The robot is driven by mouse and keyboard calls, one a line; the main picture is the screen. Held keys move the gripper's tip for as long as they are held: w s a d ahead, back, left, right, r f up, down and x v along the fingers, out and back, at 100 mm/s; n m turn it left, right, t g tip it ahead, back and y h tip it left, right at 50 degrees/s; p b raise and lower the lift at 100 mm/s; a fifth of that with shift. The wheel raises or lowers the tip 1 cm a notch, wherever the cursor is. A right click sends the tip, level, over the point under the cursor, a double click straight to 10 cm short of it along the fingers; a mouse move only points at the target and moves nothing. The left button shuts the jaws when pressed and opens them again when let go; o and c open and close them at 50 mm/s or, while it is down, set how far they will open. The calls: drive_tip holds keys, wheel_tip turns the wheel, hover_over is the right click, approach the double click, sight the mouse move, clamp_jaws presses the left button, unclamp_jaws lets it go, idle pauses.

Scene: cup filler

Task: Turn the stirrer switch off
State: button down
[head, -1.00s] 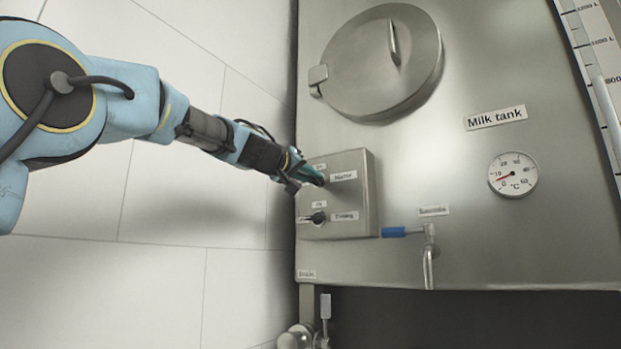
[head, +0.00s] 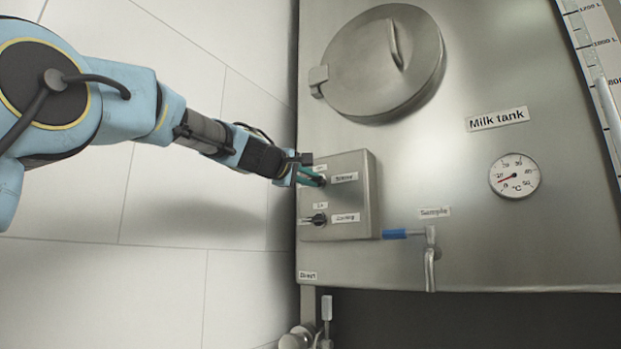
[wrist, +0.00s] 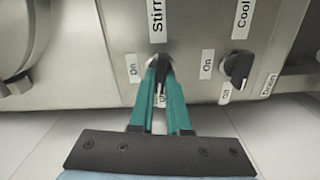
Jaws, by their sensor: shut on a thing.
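The stirrer switch (wrist: 160,66) is a dark knob on the control box, below the sideways label "Stirr..." (wrist: 157,18) in the wrist view. An "On" label (wrist: 133,67) is to its left, and another small label (wrist: 161,100) shows partly between the fingers. My gripper (wrist: 160,82) has teal fingers on both sides of the knob and is shut on it. In the head view my gripper (head: 318,180) reaches the upper knob from the left. The fingers cover much of the knob, so its exact pointing is hard to read.
The cooling knob (wrist: 238,65) sits close by on the same metal box (head: 357,218). A tap with a blue handle (head: 394,234) is right of the box. The milk tank (head: 470,190) carries a round lid (head: 372,70) and a thermometer (head: 515,175). A tiled wall (head: 170,230) is at left.

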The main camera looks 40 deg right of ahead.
drive_tip(key=shift+f+n, duration=0.1)
drive_tip(key=shift+n, duration=0.7)
drive_tip(key=c, duration=0.9)
unclamp_jaws()
drive_tip(key=b+v, duration=0.4)
drive_tip(key=v, duration=0.6)
drive_tip(key=shift+a+b, duration=0.3)
drive_tip(key=shift+a, duration=0.1)
